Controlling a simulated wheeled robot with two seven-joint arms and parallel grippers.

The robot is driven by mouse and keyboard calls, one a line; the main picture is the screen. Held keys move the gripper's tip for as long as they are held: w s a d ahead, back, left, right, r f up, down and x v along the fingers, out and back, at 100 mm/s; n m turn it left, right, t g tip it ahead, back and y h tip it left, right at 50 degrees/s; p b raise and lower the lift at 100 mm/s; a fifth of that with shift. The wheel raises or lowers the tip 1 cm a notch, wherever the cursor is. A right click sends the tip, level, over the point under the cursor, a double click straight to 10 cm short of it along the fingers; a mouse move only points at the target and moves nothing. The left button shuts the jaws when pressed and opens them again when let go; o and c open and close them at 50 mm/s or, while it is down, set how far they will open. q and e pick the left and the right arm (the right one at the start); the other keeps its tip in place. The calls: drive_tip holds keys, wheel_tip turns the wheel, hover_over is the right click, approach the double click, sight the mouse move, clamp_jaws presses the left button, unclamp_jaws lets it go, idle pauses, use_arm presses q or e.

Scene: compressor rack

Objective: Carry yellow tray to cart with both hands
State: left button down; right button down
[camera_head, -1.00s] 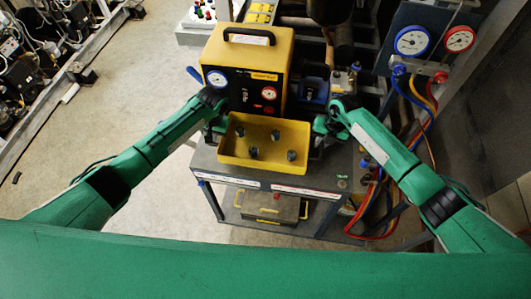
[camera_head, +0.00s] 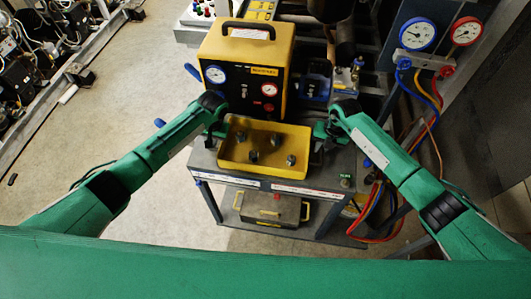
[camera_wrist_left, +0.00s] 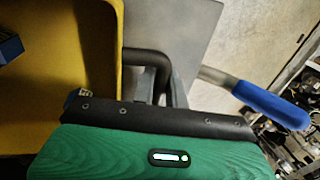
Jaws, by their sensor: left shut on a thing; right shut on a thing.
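The yellow tray (camera_head: 226,170) is in the middle of the head view, with several small dark fittings standing in it. My left gripper (camera_head: 221,130) is shut at the tray's left end and my right gripper (camera_head: 323,131) is shut at its right end. In the left wrist view, the left fingers (camera_wrist_left: 153,86) are around a bent black handle beside the yellow tray wall (camera_wrist_left: 105,60). The grey cart (camera_head: 204,160) is under and around the tray in the head view. I cannot tell whether the tray touches its top.
A yellow machine (camera_head: 245,55) with two gauges stands just behind the tray. Gauges with coloured hoses (camera_head: 418,34) are at the right. A black-and-yellow case (camera_head: 268,208) is on the lower shelf. A blue lever (camera_wrist_left: 270,104) sticks out at the cart's left.

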use_arm(q)
drive_tip(key=c, duration=1.6)
unclamp_jaws()
drive_tip(key=shift+a, duration=0.1)
use_arm(e)
drive_tip(key=c, duration=1.6)
unclamp_jaws()
drive_tip(key=shift+d, duration=0.1)
use_arm(q)
drive_tip(key=shift+o, duration=1)
drive_tip(key=shift+s, duration=0.1)
use_arm(e)
drive_tip(key=shift+o, duration=1)
drive_tip(key=shift+s, duration=0.1)
drive_tip(key=shift+r, duration=0.15)
use_arm(q)
drive_tip(key=v, duration=1.2)
use_arm(e)
wheel_tip(320, 180, up, 12)
drive_tip(key=d, duration=0.2)
drive_tip(key=shift+f, duration=0.25)
drive_tip(key=shift+s, duration=0.1)
